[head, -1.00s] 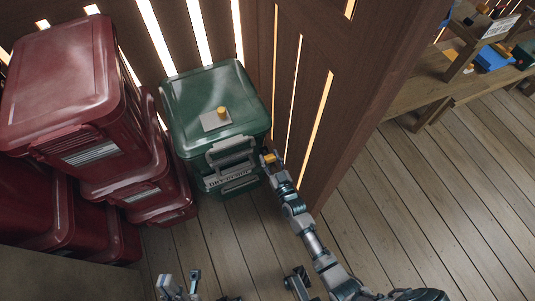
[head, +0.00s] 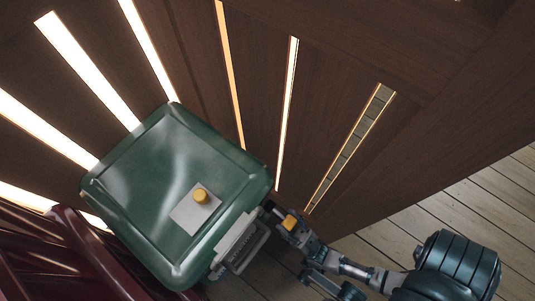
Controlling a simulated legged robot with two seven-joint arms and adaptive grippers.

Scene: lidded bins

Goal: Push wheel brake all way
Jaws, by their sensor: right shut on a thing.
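The green lidded bin (head: 150,190) fills the lower left of the head view, its lid closed. A pale square plate with a yellow knob (head: 200,196) sits on the lid. A grey handle (head: 243,245) is on the bin's front side. My right gripper (head: 268,207) reaches in from the lower right and is shut at the bin's right corner, just under the lid edge. An orange-yellow block (head: 291,222) shows at the gripper; I cannot tell whether it is part of it. No wheel or wheel brake can be made out. My left gripper is not in view.
Dark red bins (head: 75,255) stand close at the lower left. A slatted brown wooden wall (head: 330,60) rises right behind the green bin. Bare plank floor (head: 450,210) shows at the right.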

